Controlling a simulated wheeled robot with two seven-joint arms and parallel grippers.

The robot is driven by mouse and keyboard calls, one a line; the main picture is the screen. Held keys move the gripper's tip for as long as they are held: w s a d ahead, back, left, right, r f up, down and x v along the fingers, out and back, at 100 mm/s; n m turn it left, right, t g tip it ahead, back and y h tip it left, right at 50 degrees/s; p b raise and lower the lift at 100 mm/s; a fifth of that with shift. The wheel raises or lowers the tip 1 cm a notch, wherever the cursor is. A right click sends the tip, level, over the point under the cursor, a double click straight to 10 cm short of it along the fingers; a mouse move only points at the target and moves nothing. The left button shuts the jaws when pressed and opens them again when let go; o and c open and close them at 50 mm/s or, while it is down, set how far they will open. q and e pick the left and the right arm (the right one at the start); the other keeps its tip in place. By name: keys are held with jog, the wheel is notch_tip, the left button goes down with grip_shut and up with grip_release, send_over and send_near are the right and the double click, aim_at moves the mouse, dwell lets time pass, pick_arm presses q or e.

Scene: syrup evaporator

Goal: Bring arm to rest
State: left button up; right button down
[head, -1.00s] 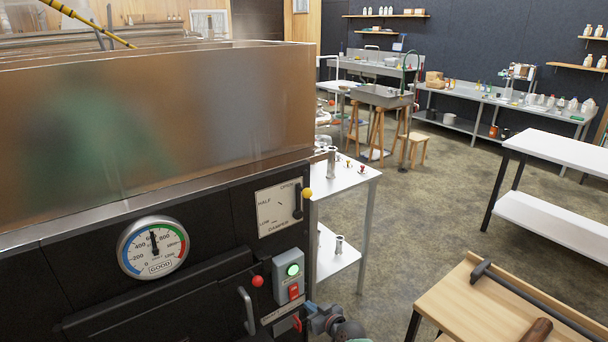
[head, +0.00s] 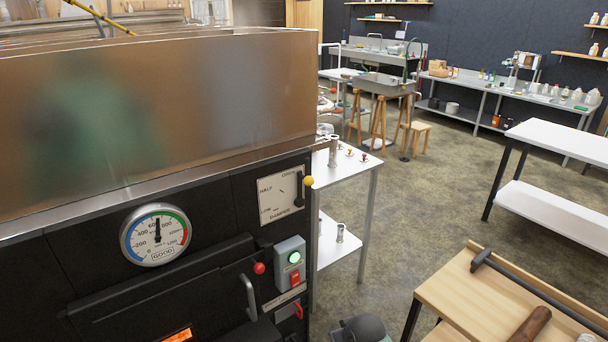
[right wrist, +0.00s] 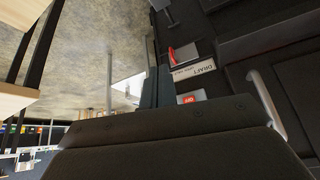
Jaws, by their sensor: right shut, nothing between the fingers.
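My right gripper (right wrist: 157,85) shows in the right wrist view as dark fingers beyond a broad dark body; it is shut and empty. Near it are the red draft lever (right wrist: 184,54) and the DRAFT label (right wrist: 193,70). In the head view a rounded grey part of my right arm (head: 362,329) shows at the bottom edge; the right fingers cannot be made out there. The black evaporator front (head: 90,265) carries a round gauge (head: 156,234), a damper plate (head: 283,195) and a switch box (head: 290,264) with a lit green light. My left gripper is out of view.
A door handle (head: 248,298) sticks out of the evaporator front, and an orange glow (head: 178,335) shows below. A wooden bench (head: 455,288) with a hammer (head: 482,258) is at the lower right. Open floor (head: 425,205) lies between it and the white side table (head: 340,172).

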jog(key=s+d+f+g, duration=0.1)
jog(key=s+f, duration=0.3)
jog(key=s, duration=0.6)
jog(key=s+d+f+m+g+h, duration=0.1)
jog(key=s+f, duration=0.3)
jog(key=s, duration=0.7)
jog(key=s+d+f+m+g, duration=0.1)
jog(key=s+f, duration=0.4)
jog(key=s, duration=0.6)
jog(key=shift+s+d+g, duration=0.15)
jog(key=shift+d+g, duration=0.55)
jog(key=shift+d, duration=0.1)
